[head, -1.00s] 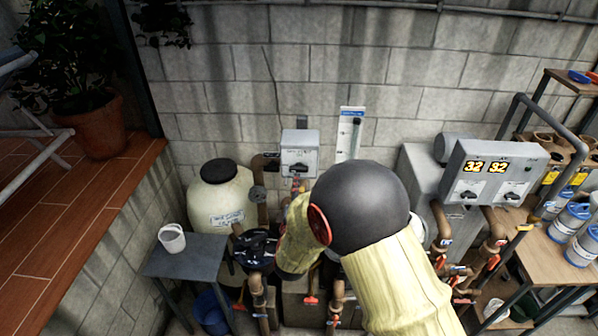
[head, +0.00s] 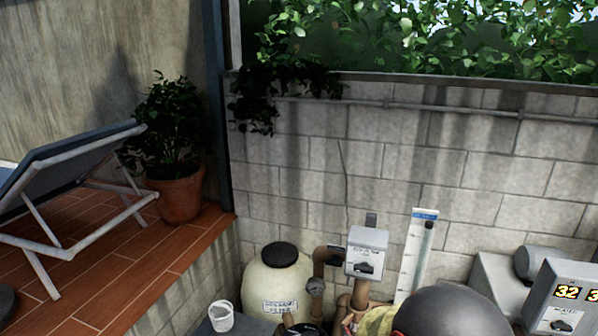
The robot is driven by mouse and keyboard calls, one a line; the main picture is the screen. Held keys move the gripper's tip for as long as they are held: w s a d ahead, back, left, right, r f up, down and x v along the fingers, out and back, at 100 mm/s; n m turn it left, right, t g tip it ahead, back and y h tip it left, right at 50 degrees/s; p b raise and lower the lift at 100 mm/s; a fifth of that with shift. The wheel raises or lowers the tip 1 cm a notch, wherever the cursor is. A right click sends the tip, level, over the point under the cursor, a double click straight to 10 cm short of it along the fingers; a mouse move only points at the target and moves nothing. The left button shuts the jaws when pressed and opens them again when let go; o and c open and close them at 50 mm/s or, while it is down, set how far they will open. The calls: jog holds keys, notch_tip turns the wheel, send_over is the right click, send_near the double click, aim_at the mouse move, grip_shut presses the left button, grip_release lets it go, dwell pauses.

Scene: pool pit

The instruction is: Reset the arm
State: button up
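My arm shows only at the bottom edge of the head view, as a dark rounded joint and a bit of pale yellow sleeve. My gripper is not in view, so its state and anything in it are hidden.
A cream tank (head: 276,284) stands beside brown pipes (head: 325,262). A white bucket (head: 221,316) sits at its left. A grey panel (head: 570,300) with lit digits is at lower right. A potted plant (head: 178,195) and lounger (head: 70,185) are on the raised tiled deck.

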jog(key=s+a+f+m+g+y+b, duration=0.2)
jog(key=s+m+g+b, duration=0.5)
jog(key=s, duration=0.9)
jog(key=s+d+m+t+b, duration=0.1)
jog(key=s+d+b, duration=0.3)
jog(key=s+b, duration=0.4)
jog(key=s+d+f+m+h+b, duration=0.1)
jog(key=s+d+b, duration=0.4)
jog(key=b, duration=0.9)
jog(key=s, duration=0.3)
jog(key=shift+s+t, duration=0.35)
jog(key=shift+t, duration=0.05)
jog(key=shift+o, duration=0.4)
jog(key=shift+d, duration=0.1)
